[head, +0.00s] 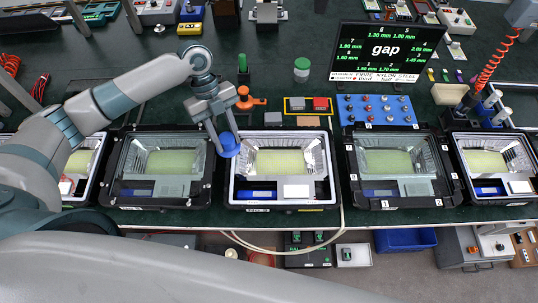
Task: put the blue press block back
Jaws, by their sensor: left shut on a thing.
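The blue press block (229,147) is a rounded blue piece between the fingertips of my left gripper (227,132). The left gripper is shut on it and points down. The block shows over the gap between the glass-covered housing (118,170) on the left and the open middle housing (328,175), close to the middle housing's upper left corner. I cannot tell whether it touches either frame. A yellow-edged holder (287,104) with a grey block and a red block (320,103) lies behind the middle housing. My right gripper is not in view.
An orange clamp-like tool (250,101) and a green-capped bottle (302,70) stand behind the gripper. A blue screw tray (378,122) and a monitor (386,52) reading "gap" are to the right. More housings line the bench front. A pale cable hangs over the front edge.

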